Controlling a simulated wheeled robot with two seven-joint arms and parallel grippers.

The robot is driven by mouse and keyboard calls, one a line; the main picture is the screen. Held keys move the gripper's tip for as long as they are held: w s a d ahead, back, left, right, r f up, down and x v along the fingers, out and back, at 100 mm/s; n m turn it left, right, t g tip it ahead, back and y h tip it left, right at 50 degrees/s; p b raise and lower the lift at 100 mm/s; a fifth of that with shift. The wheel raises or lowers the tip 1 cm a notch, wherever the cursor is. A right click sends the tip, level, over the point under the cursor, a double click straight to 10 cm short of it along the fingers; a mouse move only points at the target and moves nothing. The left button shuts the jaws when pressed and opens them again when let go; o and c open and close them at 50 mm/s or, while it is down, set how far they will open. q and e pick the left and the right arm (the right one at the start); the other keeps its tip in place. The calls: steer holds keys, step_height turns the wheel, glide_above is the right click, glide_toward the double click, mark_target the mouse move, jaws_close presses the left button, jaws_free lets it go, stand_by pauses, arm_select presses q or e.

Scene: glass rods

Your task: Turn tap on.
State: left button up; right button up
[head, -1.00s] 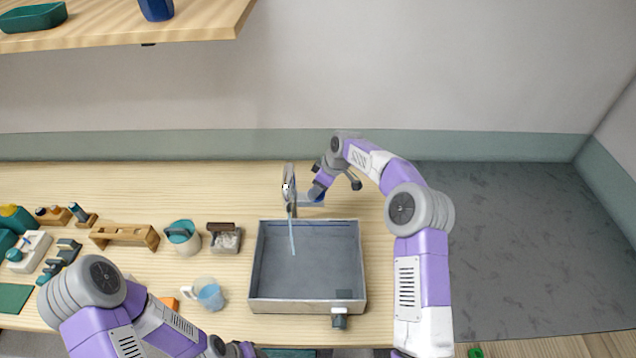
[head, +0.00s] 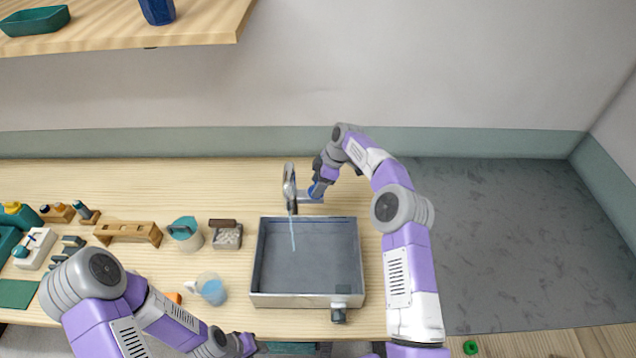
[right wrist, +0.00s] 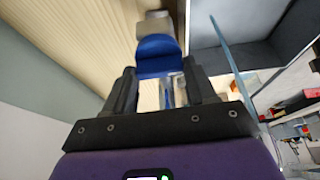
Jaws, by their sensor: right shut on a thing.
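The grey tap (head: 290,185) stands behind the sink (head: 258,290), and a thin blue stream of water (head: 293,235) runs from it into the sink. The tap's lever (head: 308,198) sticks out to the right and has a blue end (right wrist: 157,55), seen in the right wrist view. My right gripper (head: 318,188) is at this lever, its two dark fingers (right wrist: 162,88) on either side of the blue part and shut on it. My left gripper (head: 243,344) is low in the head view, left of the sink's front, and its jaws are too unclear to judge.
A jug of blue liquid (head: 212,290), a teal-lidded pot (head: 186,234) and a box of pale pieces (head: 227,235) stand left of the sink. A wooden rack (head: 128,232) is farther left. The counter behind them is clear. A shelf (head: 190,30) hangs upper left.

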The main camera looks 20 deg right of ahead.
steer(key=o, duration=1)
steer(key=shift+o, duration=0.2)
steer(key=v, duration=0.7)
steer(key=shift+r, duration=0.25)
steer(key=shift+d+f, duration=0.1)
